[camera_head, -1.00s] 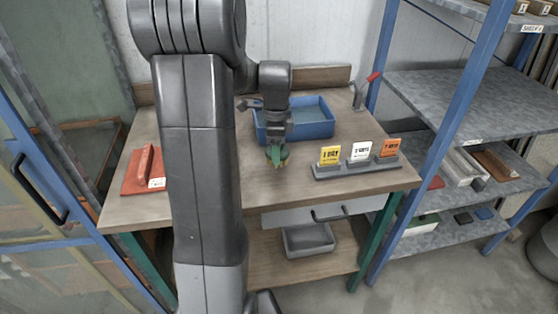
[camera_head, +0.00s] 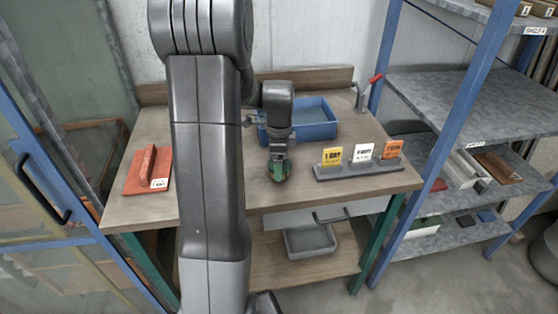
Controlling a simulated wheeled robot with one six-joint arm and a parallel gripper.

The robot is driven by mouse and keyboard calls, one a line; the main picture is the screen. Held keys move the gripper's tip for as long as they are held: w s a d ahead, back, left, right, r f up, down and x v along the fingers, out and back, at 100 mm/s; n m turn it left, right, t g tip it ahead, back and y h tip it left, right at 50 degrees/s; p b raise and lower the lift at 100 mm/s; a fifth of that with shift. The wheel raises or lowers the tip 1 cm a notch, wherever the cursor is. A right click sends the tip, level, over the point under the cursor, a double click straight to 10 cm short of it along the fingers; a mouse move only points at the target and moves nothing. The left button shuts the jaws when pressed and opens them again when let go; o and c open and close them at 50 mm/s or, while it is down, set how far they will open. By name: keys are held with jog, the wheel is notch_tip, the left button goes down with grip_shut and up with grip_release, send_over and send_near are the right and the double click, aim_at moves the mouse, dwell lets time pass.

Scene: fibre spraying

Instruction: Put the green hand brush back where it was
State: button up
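The green hand brush (camera_head: 281,176) shows as a small dark green shape at the end of my gripper (camera_head: 278,164), in front of the blue tray on the workbench. My gripper points down and appears shut on the brush, low over the wooden top. The fingers and arm hide much of the brush. I cannot tell whether it touches the bench.
The workbench (camera_head: 240,199) also bears a blue tray (camera_head: 318,132) behind my gripper, a rack with several coloured cards (camera_head: 358,171) to its right, and a red board with a handle (camera_head: 135,183) at left. Grey shelving (camera_head: 470,105) stands at right. Bench between gripper and front edge is clear.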

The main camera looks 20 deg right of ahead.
jog(key=shift+r, duration=0.1)
notch_tip(320, 180, up, 12)
jog(key=shift+r, duration=0.1)
dwell(0.4)
